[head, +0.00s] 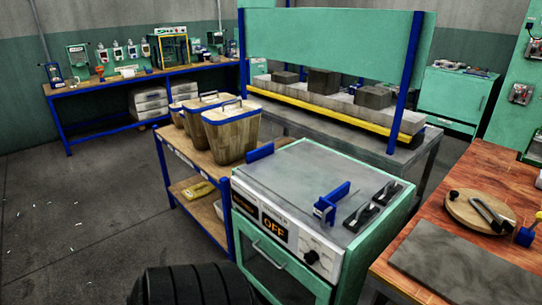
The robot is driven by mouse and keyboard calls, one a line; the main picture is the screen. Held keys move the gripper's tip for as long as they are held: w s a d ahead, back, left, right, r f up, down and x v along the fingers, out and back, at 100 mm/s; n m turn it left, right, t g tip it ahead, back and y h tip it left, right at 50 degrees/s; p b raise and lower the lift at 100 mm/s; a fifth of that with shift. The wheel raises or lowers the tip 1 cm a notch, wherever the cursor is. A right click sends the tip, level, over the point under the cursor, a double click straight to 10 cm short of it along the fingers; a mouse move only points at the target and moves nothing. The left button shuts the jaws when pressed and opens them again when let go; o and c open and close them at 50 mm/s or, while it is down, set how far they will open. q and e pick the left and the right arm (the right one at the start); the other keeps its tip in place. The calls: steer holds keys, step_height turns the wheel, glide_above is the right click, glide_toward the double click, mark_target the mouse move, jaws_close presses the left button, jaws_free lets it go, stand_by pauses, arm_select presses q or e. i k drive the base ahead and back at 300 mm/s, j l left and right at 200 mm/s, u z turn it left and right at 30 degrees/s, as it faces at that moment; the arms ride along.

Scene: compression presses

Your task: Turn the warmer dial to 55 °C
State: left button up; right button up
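The warmer (345,242) is a mint-green cabinet with a grey top, standing in the centre foreground. Its white front panel carries a dark display (274,228) reading OFF in orange. A smaller dark display with orange marks, too small to read, sits to its left. The black dial (311,257) is at the right end of the panel, with small marks around it. Nothing touches the dial. Neither of my grippers can be made out in this view.
A blue bracket (330,203) and black handles are on the warmer's top. A wooden bench (440,245) stands close on its right. A cart (190,148) with wooden bins (230,135) stands behind left. A black ribbed shape (195,285) fills the bottom edge. Floor at left is mostly clear.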

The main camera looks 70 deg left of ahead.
mark_target(310, 259)
steer(key=u, duration=1.8)
